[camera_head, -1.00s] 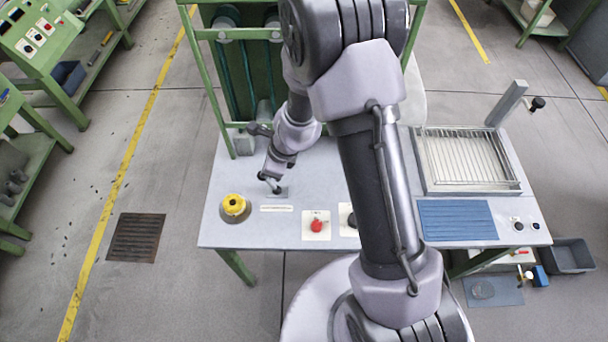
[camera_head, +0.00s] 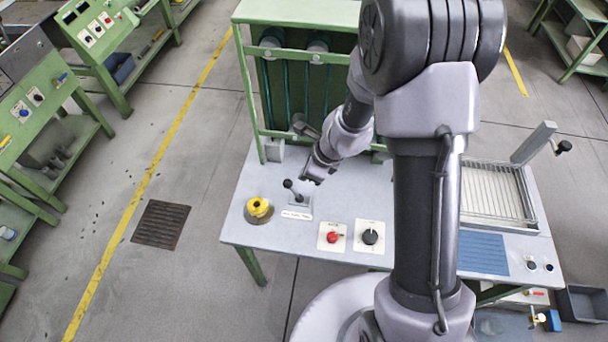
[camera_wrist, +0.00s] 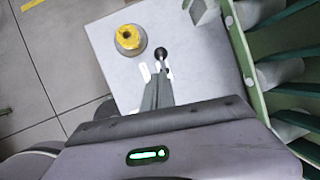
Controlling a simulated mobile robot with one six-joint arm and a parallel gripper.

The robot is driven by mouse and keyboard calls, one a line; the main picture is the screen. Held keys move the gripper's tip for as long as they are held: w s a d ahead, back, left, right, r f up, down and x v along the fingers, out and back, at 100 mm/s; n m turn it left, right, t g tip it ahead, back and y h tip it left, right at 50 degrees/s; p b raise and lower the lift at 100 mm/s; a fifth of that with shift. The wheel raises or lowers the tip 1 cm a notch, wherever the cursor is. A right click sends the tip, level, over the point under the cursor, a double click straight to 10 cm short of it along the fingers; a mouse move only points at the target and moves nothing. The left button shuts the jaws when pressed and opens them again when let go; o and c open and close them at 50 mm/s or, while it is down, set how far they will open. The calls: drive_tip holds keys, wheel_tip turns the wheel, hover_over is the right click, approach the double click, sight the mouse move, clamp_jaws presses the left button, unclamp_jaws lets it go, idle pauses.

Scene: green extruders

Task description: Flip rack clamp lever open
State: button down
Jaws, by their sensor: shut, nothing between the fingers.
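A lever with a black ball knob (camera_head: 288,184) stands on a small grey base plate (camera_head: 297,214) on the bench, behind a white label too small to read. Its stem tilts toward the left. My gripper (camera_head: 308,180) is just right of the lever, low over the bench, apparently clear of the knob. In the wrist view the knob (camera_wrist: 160,53) shows just beyond my narrow closed fingers (camera_wrist: 158,88), which partly hide the stem and base. My gripper is shut and holds nothing.
A yellow button (camera_head: 259,207) sits left of the lever. A red knob (camera_head: 332,237) and a black knob (camera_head: 370,236) are to the right. The green rack frame (camera_head: 247,95) stands close behind. A wire-grid tray (camera_head: 495,222) is at the right.

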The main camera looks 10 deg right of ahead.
drive_tip(key=r, duration=0.1)
drive_tip(key=r+p, duration=0.1)
drive_tip(key=r, duration=0.1)
drive_tip(key=r+p, duration=0.1)
drive_tip(key=r, duration=0.1)
drive_tip(key=shift+s+d, duration=0.15)
drive_tip(key=shift+s, duration=0.15)
